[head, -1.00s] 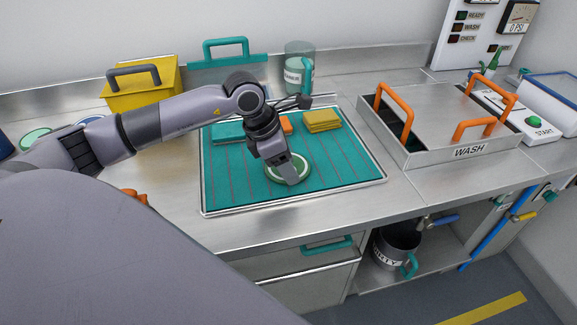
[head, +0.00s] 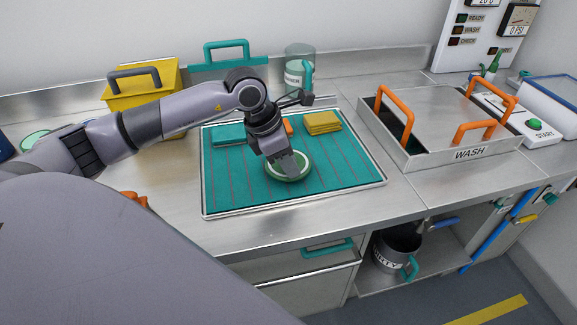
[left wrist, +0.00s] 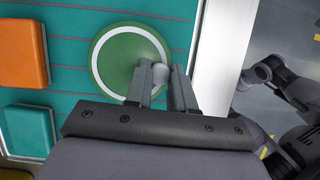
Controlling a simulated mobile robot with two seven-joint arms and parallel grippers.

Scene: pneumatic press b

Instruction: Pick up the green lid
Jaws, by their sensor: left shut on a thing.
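The green lid (head: 303,168) is a round disc with a white ring and a pale knob (left wrist: 160,72). In the head view it is over the teal mat (head: 240,185), near its middle. My left gripper (head: 289,170) reaches down onto it from above and hides part of it. In the left wrist view the fingers of my left gripper (left wrist: 164,76) are shut on the lid's knob, and the lid (left wrist: 118,50) spreads out to the left of them. Whether the lid touches the mat is hard to tell. My right gripper is not in view.
Teal, orange and yellow pads (head: 322,122) lie along the mat's back edge. A steel WASH tray (head: 470,153) with orange handles stands to the right. A yellow box (head: 140,93) and a clear jug (head: 300,62) stand behind. The mat's front and right parts are clear.

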